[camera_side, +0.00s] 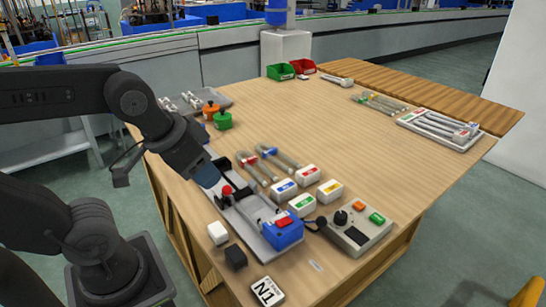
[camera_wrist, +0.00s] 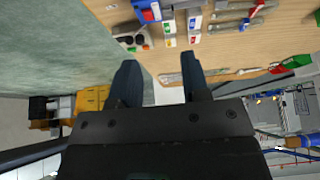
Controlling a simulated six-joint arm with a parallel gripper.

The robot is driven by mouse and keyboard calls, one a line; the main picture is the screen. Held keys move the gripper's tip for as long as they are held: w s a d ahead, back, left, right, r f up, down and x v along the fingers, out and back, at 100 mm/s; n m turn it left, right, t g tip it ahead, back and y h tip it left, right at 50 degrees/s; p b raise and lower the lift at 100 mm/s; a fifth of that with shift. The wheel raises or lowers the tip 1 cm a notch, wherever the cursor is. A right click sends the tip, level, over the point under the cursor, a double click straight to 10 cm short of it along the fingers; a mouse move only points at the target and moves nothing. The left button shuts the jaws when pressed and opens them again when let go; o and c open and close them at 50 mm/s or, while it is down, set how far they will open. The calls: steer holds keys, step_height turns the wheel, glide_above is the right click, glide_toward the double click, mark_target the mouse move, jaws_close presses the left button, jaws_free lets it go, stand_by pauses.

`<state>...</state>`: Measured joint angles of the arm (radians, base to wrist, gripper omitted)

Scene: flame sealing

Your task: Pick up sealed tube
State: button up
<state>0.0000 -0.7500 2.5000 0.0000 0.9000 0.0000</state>
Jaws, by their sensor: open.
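My gripper (camera_side: 217,186) is at the left end of the flame sealing device (camera_side: 284,232), close to a red ball-shaped knob. In the wrist view its two dark fingers (camera_wrist: 160,88) are apart, with nothing seen between them. A pale tube-like piece (camera_side: 258,208) lies along the device toward its blue block; I cannot tell whether it is the sealed tube. Two grey tubes lie behind the device, one with a red part (camera_side: 255,170) and one with a blue part (camera_side: 279,159). More tubes lie in a white tray (camera_side: 474,142) at the right.
Several white blocks with coloured labels (camera_side: 307,174) stand beside the device. A control box (camera_side: 356,238) with buttons is to its right. A white and a black cube (camera_side: 236,257) and an N1 card (camera_side: 266,292) are in front. Green and red bins (camera_side: 281,72) stand behind. The table's middle is clear.

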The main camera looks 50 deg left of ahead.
steer(key=shift+o, duration=0.3)
steer(key=o, duration=0.6)
steer(key=w+a+r+n+g, duration=0.1)
steer(key=w+a+r+n, duration=0.15)
steer(key=w, duration=0.35)
steer(key=w+a+r+n+g, duration=0.1)
steer(key=w+a+r+n, duration=0.15)
steer(key=w, duration=0.35)
steer(key=n+g, duration=0.4)
steer(key=n, duration=1)
glide_above(270, 150)
step_height(270, 150, down, 15)
step_height(270, 150, down, 14)
steer(key=shift+a+r, duration=0.1)
steer(key=shift+r, duration=0.15)
